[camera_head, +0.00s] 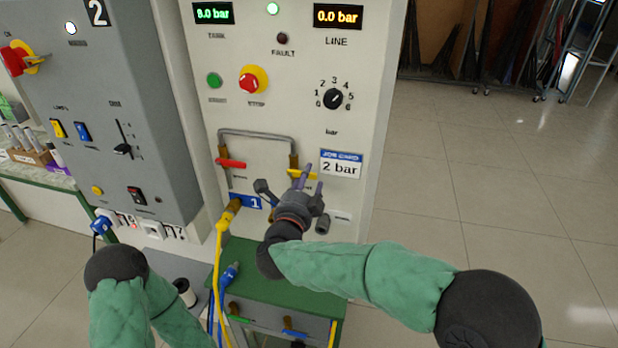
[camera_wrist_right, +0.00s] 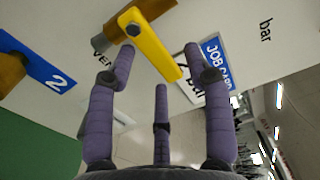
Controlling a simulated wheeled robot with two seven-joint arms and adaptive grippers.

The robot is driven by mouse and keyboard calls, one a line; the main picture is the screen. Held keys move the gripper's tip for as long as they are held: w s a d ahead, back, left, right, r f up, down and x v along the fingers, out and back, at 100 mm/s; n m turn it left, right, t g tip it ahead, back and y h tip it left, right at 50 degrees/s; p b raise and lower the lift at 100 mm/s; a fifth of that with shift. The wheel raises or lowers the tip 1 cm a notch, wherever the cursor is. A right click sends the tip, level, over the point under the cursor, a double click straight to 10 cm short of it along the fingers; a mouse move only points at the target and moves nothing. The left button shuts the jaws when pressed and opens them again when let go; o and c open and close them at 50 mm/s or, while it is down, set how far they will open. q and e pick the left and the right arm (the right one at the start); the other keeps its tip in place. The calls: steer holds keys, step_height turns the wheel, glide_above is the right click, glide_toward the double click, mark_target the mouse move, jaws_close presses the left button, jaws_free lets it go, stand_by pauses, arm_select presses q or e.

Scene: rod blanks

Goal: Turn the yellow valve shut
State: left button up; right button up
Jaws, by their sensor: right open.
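The yellow valve (camera_head: 296,172) is on the light panel, a brass body with a yellow lever pointing right toward the job card. In the right wrist view the yellow lever (camera_wrist_right: 152,48) runs slantwise from its pivot bolt, beyond and between the spread fingertips. My right gripper (camera_head: 305,183) is open just below and in front of the valve, with purple-grey fingers; it also shows in the right wrist view (camera_wrist_right: 168,72). Nothing is held, and I cannot tell whether a finger touches the lever. My left arm shows at lower left; its gripper is out of view.
A red-handled valve (camera_head: 231,163) sits left, joined by a grey pipe (camera_head: 255,134). The job card (camera_head: 341,165) reads 2 bar; the line display (camera_head: 338,16) reads 0.0 bar. A yellow hose (camera_head: 218,275) hangs below left. A green-topped cart (camera_head: 262,272) stands beneath. Floor at right is clear.

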steer(key=v, duration=1)
